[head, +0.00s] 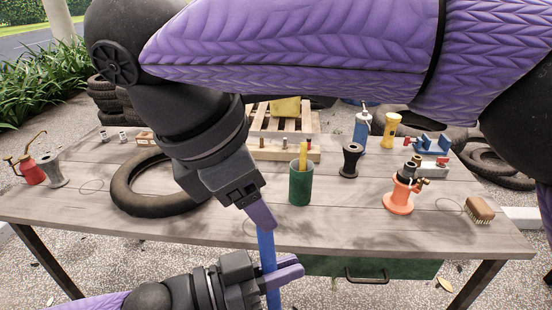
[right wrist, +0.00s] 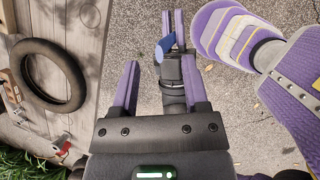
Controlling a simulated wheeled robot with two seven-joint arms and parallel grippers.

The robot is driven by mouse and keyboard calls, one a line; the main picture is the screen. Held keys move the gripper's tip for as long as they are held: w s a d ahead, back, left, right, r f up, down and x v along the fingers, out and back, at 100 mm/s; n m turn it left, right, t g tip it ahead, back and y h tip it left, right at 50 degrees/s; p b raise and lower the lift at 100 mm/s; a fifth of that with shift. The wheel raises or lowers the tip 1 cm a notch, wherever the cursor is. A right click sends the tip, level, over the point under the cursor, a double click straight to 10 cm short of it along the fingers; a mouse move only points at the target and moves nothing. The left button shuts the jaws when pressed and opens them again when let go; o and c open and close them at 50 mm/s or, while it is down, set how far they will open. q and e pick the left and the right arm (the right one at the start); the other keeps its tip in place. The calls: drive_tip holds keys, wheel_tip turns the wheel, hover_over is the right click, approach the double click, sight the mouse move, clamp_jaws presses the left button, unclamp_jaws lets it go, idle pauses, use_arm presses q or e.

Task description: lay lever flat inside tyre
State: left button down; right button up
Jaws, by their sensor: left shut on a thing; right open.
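The tyre (head: 122,193) lies flat on the table, left of centre, partly hidden by my right arm. It also shows at the left of the right wrist view (right wrist: 72,75). The blue lever (head: 266,246) stands roughly upright in front of the table's front edge. My left gripper (head: 290,270) is shut on the lever low down. My right gripper (head: 262,216) points down at the lever's upper end and hides its top. In the right wrist view, its fingers (right wrist: 163,90) are apart, with the lever (right wrist: 164,48) seen nearly end-on beyond them. I cannot tell whether they touch it.
A green cup (head: 300,188) with a yellow stick stands near the lever. An orange jack (head: 399,199), a brush (head: 480,209) and a black spool (head: 350,160) stand to the right. A red can (head: 31,171) stands far left. A green drawer (head: 390,268) hangs under the front edge.

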drive_tip(key=x, duration=0.5)
drive_tip(key=shift+w+d+f, duration=0.1)
drive_tip(key=shift+f, duration=0.3)
clamp_jaws()
use_arm(q)
drive_tip(key=c, duration=0.6)
unclamp_jaws()
drive_tip(key=shift+c, duration=0.2)
drive_tip(key=shift+a, duration=0.1)
